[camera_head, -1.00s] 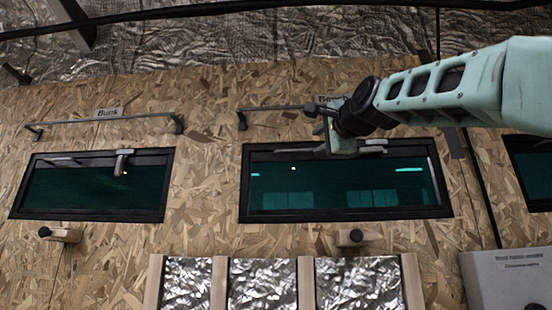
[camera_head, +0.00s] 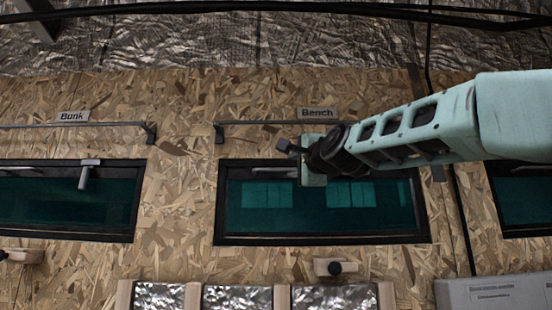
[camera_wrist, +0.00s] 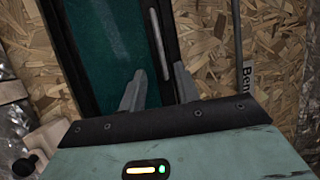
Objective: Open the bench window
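The bench window (camera_head: 250,215) is a dark-framed teal pane under the "Bench" label (camera_head: 317,113) in the head view. It looks closed, its frame flat to the wall. My gripper (camera_head: 312,172) is in front of its top edge and hides part of the frame. In the wrist view the window (camera_wrist: 105,45) is turned sideways. A pale strip (camera_wrist: 158,45) lies on that frame beyond the fingers.
A rail (camera_head: 265,123) runs above the window. A wooden block with a black knob (camera_head: 335,267) sits below it. The bunk window (camera_head: 60,205) with its handle (camera_head: 88,173) is left; another window (camera_head: 525,200) is right. A grey box (camera_head: 492,294) stands lower right.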

